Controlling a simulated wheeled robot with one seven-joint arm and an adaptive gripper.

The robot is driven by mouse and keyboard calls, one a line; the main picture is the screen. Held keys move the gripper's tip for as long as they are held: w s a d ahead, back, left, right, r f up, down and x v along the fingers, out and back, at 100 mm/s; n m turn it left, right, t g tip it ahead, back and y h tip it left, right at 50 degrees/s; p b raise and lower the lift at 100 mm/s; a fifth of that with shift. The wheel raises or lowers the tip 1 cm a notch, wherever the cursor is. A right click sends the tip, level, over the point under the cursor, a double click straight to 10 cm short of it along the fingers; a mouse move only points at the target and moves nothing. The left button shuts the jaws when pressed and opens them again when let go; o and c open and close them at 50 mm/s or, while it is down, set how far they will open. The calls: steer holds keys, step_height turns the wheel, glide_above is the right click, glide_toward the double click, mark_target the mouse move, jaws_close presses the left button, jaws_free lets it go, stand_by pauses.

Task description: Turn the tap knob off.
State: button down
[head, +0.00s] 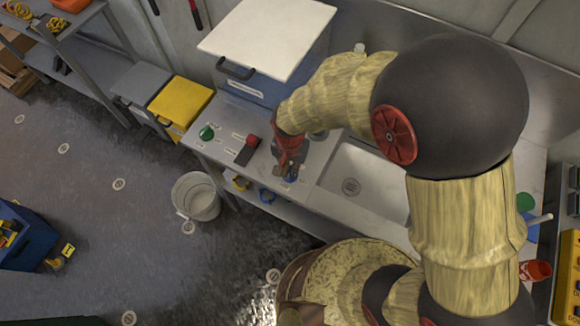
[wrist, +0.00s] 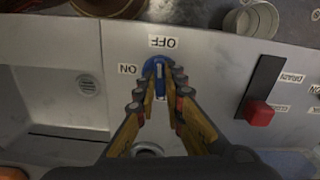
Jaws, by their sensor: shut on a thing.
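The blue tap knob (wrist: 159,67) is on the metal counter, with an upside-down OFF label (wrist: 163,41) above it and an ON label (wrist: 127,69) to its left in the wrist view. The knob's bar with a white mark looks roughly upright in that view, towards the OFF label. My gripper (wrist: 160,84) is shut on the knob, one finger on each side, hiding part of it. In the head view my gripper (head: 289,163) reaches down to the counter's front part, and a bit of blue knob (head: 291,178) shows beside it.
A red-handled slider (wrist: 260,113) labelled DRAIN is to the right in the wrist view. A green knob (head: 207,133) is farther left on the counter in the head view. A sink (head: 362,196) lies right of my gripper. A blue box with white lid (head: 265,38) stands behind.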

mark_target(290, 171)
steer(key=shift+m, duration=0.8)
steer(key=c, duration=2)
jaws_free()
steer(key=shift+o, duration=0.6)
step_height(290, 171, up, 12)
